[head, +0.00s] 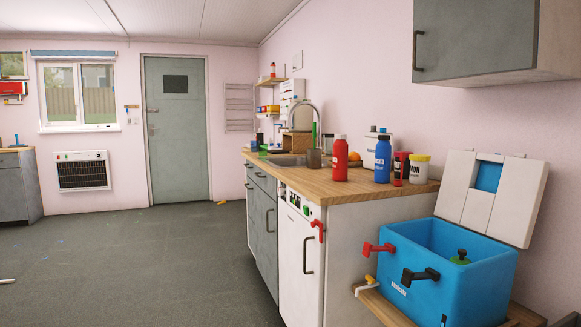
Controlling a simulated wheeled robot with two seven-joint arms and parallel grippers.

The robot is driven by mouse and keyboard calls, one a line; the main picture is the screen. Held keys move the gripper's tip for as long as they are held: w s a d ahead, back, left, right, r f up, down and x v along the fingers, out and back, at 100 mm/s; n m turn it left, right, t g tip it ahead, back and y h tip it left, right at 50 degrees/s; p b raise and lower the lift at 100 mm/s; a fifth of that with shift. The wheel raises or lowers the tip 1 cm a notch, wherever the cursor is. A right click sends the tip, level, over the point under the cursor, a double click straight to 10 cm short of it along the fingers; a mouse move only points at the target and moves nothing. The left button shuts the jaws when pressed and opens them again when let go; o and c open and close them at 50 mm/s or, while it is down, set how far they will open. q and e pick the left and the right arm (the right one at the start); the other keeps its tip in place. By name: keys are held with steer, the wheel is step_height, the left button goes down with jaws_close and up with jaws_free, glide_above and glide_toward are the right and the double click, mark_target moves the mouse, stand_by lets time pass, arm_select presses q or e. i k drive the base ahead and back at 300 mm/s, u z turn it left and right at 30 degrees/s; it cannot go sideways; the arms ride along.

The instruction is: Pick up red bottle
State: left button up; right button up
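Neither of my grippers is in the head view, so nothing of mine shows near the red bottle.
A red-and-black container (401,165) and a white yellow-lidded tub (419,169) stand right of the bottles. A blue cooler (459,294) with its lid open stands at the lower right. A cabinet (475,40) hangs above. The grey floor (150,260) at left is mostly clear.

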mark_target(340, 146)
steer(key=u, duration=0.95)
steer(key=i, duration=1.65)
steer(key=z, duration=0.5)
steer(key=i, duration=1.2)
steer(key=z, duration=1.05)
